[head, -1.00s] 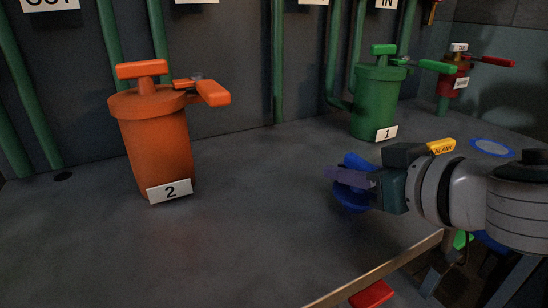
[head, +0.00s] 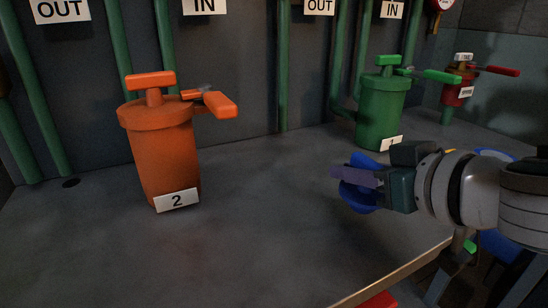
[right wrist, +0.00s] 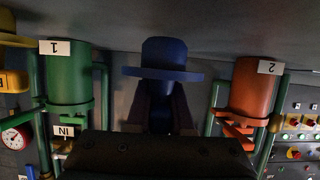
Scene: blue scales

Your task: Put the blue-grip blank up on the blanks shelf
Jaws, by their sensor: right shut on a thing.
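My right gripper (head: 358,180) reaches in from the right in the head view and is shut on a blue piece, the blue-grip blank (head: 359,197). The blank is held above the grey tabletop, with parts of it showing above and below the purplish fingers. In the right wrist view the blank (right wrist: 164,55) shows a wide flange and a rounded body beyond the fingers. The fingers hide part of it. My left gripper is not in view. I cannot make out the blanks shelf in these frames.
An orange canister marked 2 (head: 163,150) stands at left on the grey tabletop (head: 265,220). A green canister (head: 381,112) and a red one (head: 458,88) stand behind and right of my gripper. Green pipes (head: 284,70) run up the wall. The front middle is clear.

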